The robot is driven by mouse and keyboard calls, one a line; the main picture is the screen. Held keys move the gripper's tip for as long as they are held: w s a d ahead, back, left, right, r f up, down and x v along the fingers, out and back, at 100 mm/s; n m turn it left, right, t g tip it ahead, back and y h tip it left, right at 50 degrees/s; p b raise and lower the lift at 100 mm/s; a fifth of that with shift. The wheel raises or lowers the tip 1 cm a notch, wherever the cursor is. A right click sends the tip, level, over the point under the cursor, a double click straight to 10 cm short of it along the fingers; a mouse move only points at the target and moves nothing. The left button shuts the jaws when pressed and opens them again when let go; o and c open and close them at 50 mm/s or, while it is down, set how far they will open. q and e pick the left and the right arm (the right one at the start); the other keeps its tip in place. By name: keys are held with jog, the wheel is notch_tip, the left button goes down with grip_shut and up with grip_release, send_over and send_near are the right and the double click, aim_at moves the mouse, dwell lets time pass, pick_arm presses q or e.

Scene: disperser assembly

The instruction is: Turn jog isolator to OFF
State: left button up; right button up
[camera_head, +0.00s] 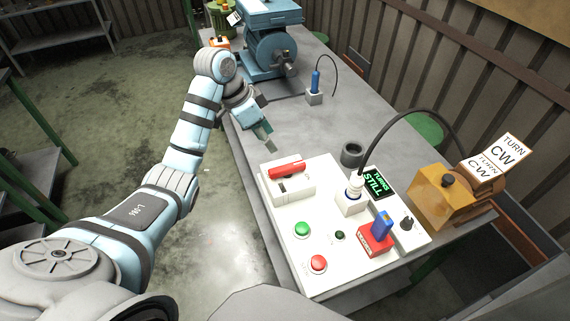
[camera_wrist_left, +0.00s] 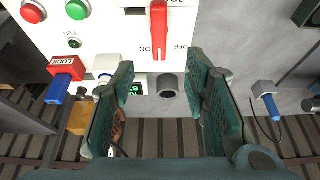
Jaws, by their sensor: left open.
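The jog isolator is a white box (camera_head: 300,188) with a red lever (camera_head: 287,169) at the far left corner of the white panel. In the left wrist view the red lever (camera_wrist_left: 158,28) is upright in the picture. Its lower end lies close to the ON mark (camera_wrist_left: 146,50), and the OFF mark (camera_wrist_left: 181,47) is to its right. My left gripper (camera_head: 268,141) is open and empty, beyond the isolator and apart from the lever. Its fingers (camera_wrist_left: 161,72) spread to either side of the lever's line in the wrist view. My right gripper is not in view.
A blue machine (camera_head: 272,50) stands farther back.

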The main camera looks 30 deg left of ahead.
aim_at(286, 166)
pick_arm(q)
jog(key=b+x, duration=0.1)
jog(key=x, duration=1.2)
jog(key=shift+d+f+b, duration=0.1)
jog(key=shift+f+b, duration=0.2)
jog(key=shift+f, duration=0.05)
jog(key=shift+s, duration=0.1)
grip_shut()
